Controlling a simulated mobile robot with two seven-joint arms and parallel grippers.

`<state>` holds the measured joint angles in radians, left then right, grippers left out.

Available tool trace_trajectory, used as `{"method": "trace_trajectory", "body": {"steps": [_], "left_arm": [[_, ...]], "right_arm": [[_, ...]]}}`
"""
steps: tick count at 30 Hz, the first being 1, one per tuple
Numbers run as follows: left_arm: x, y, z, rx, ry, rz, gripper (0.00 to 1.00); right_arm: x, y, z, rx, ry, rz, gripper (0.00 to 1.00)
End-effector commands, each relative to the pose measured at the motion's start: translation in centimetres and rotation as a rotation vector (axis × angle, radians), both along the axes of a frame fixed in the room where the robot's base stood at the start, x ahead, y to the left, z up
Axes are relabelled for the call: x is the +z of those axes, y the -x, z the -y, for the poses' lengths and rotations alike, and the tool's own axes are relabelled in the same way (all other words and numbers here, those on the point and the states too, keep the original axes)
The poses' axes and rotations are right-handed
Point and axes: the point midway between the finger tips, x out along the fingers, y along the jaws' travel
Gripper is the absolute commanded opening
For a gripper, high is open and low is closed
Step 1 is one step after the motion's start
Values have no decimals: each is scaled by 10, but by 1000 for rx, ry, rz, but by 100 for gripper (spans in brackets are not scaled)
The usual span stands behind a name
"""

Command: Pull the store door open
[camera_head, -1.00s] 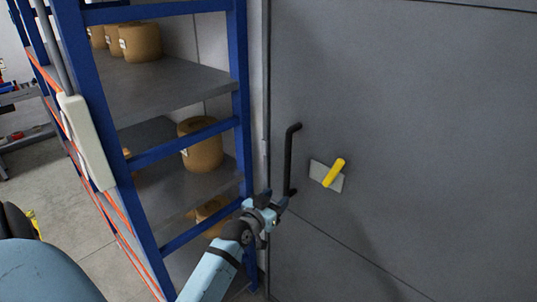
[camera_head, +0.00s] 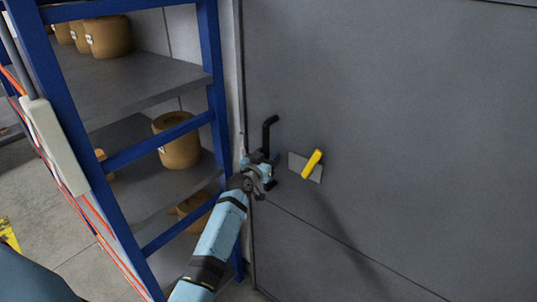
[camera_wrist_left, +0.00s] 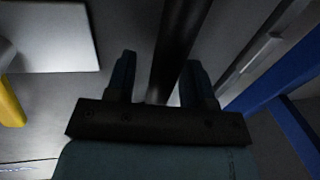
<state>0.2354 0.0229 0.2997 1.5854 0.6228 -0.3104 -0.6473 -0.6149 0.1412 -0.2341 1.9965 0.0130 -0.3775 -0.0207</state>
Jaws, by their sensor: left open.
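The store door (camera_head: 400,120) is a large grey panel that looks shut in its frame. A black upright bar handle (camera_head: 267,135) stands near its left edge. My left gripper (camera_head: 265,162) is at the lower part of this handle and covers some of it. In the left wrist view the open fingers (camera_wrist_left: 158,82) stand on either side of the dark handle bar (camera_wrist_left: 178,50). I cannot tell whether either finger touches it. A yellow lever (camera_head: 312,164) on a grey plate (camera_head: 297,163) is right of the handle. My right gripper is not in view.
A blue-framed shelf rack (camera_head: 215,80) with grey shelves and brown rolls (camera_head: 178,140) stands close to the left of the door and my left arm. A pale box (camera_head: 55,147) is on its near post.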

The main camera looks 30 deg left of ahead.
Motion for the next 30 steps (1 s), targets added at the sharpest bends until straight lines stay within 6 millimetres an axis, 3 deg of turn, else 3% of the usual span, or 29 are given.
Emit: {"method": "trace_trajectory", "body": {"steps": [12,13,19,30], "left_arm": [[0,-11,-2,1,-1,0,48],[0,-10,-2,1,-1,0,46],[0,-10,-1,1,-1,0,0],[-1,-15,-1,0,0,-1,0]], "right_arm": [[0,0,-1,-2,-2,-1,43],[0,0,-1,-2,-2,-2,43],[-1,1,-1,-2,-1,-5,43],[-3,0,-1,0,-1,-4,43]]}}
